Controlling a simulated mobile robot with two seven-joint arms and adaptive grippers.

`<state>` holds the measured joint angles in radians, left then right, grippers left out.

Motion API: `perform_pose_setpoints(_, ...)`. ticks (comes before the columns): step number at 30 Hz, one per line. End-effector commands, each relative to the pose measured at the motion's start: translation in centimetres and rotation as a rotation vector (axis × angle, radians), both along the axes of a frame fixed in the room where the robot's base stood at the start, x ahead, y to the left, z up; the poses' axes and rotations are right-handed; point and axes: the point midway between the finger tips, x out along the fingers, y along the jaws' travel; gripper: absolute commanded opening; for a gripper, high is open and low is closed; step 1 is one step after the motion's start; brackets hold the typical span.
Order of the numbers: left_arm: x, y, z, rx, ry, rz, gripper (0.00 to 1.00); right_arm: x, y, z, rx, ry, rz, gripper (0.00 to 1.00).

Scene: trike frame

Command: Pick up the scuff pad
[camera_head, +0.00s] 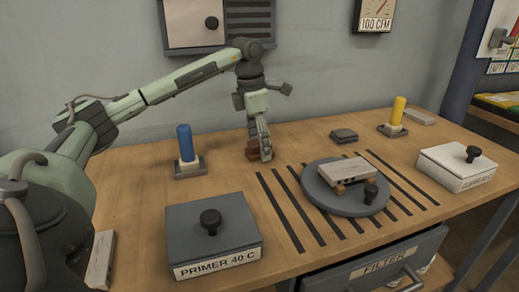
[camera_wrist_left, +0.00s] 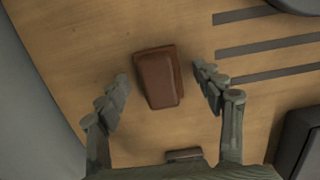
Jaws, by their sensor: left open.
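A reddish-brown block, which looks like the scuff pad (camera_head: 251,154), lies on the wooden table near the wall. In the left wrist view the pad (camera_wrist_left: 160,82) sits between the two fingers, with a gap on each side. My left gripper (camera_head: 262,150) points down at the pad and partly hides it in the head view. In the left wrist view the gripper (camera_wrist_left: 161,75) is open and empty. My right gripper is not in view.
A blue handle on a base (camera_head: 184,145) stands left of the pad. A grey PRIMER 40 C box (camera_head: 235,225) is in front. A round grey turntable (camera_head: 322,194) with a metal part (camera_head: 345,170) stands right, beyond dark slots. A small dark block (camera_head: 343,135) lies farther right.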

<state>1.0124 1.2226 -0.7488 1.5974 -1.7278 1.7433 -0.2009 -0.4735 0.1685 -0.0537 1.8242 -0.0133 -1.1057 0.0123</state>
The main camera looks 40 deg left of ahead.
Motion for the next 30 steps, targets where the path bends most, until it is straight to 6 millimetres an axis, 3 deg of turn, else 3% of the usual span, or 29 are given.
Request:
perform_pose_setpoints(2, 0.0, 0.0, 0.0, 0.000, 0.000, 0.000, 0.65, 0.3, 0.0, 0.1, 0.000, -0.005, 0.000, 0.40)
perform_pose_setpoints(14, 0.0, 0.0, 0.0, 0.000, 0.000, 0.000, 0.15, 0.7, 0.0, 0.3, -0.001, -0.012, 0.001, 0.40)
perform_pose_setpoints(23, 0.0, 0.0, 0.2, 0.000, -0.001, 0.000, 0.14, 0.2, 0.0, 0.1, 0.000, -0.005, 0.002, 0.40)
perform_pose_setpoints(30, 0.1, 0.0, 2.5, -0.001, -0.005, 0.000, 0.14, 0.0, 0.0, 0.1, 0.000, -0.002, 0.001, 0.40)
